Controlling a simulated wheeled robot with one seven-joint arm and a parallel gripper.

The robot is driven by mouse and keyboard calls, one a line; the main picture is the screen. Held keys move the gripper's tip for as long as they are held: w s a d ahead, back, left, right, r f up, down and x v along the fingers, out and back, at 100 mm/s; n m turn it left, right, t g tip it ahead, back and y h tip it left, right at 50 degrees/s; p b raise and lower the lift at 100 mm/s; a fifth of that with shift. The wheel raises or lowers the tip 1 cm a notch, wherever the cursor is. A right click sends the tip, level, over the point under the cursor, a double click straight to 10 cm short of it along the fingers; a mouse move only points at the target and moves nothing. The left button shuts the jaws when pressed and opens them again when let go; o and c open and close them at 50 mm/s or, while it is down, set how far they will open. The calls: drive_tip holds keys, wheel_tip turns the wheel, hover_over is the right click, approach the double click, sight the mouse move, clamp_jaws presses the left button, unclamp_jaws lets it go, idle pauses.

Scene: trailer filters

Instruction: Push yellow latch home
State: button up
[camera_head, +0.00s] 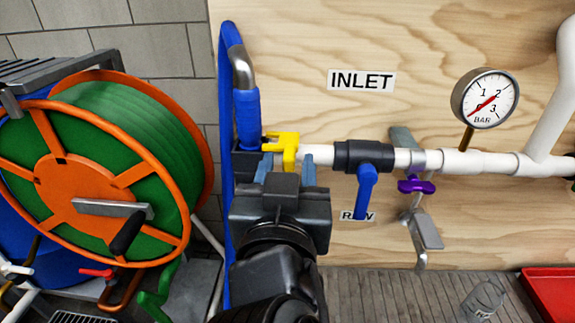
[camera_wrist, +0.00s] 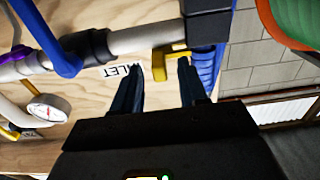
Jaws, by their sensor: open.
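The yellow latch (camera_head: 285,145) is a bracket-shaped piece on the pipe fitting at the left end of the white inlet pipe, beside the black block and blue hose. It also shows in the wrist view (camera_wrist: 162,62), just beyond my fingertips. My gripper (camera_head: 287,168) is open and empty, its two blue-grey fingers pointing at the board. In the head view one finger lies to each side of the latch's lower end. In the wrist view the fingers (camera_wrist: 159,68) stand apart with the latch between their tips. I cannot tell whether they touch it.
A blue-handled valve (camera_head: 366,185), a purple knob (camera_head: 416,185) and a pressure gauge (camera_head: 486,98) are right along the pipe. An orange and green hose reel (camera_head: 85,185) stands at left.

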clamp_jaws()
idle(0.4)
